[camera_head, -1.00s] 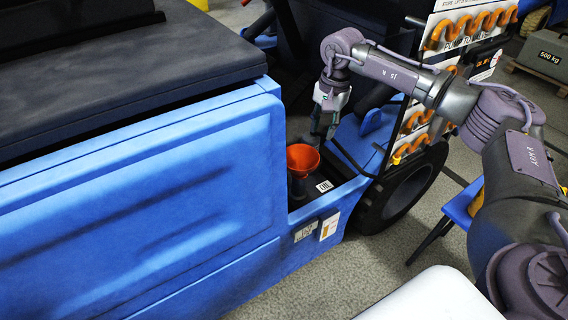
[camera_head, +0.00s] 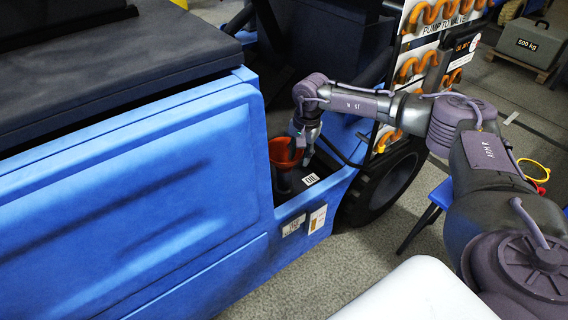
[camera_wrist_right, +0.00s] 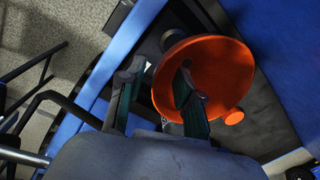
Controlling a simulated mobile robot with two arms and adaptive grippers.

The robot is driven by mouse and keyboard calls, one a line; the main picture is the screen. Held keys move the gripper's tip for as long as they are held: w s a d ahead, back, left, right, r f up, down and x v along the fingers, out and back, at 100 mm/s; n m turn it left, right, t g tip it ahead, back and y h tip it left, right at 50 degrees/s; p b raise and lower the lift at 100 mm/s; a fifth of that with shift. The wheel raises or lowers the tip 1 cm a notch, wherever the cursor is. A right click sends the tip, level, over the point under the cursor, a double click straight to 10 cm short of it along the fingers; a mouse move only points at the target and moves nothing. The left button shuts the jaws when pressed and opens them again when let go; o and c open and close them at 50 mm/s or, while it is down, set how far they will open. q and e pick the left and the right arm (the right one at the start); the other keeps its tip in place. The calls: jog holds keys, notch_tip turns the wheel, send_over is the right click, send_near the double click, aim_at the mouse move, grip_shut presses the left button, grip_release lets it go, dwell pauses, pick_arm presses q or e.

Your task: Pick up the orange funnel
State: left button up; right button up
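The orange funnel (camera_head: 279,151) stands upright, wide mouth up, in the dark recess at the end of the blue machine body. My right gripper (camera_head: 299,153) is down at the funnel's right rim. In the right wrist view the funnel (camera_wrist_right: 222,68) is seen from above, with a small round orange tab on its rim. The right gripper (camera_wrist_right: 157,84) has its fingers apart there: one over the funnel's bowl, the other outside its rim. I cannot tell whether either finger touches it. The funnel's lower end is hidden. My left gripper is not in view.
The blue side panel (camera_head: 140,200) stands left of the recess. A label marked OIL (camera_head: 310,179) lies right of the funnel. A black wheel (camera_head: 385,185) and a hose board (camera_head: 430,45) are to the right. A 500 kg weight (camera_head: 530,45) sits far back.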

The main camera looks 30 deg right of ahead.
grip_shut()
jog(key=shift+r, duration=0.1)
dwell(0.3)
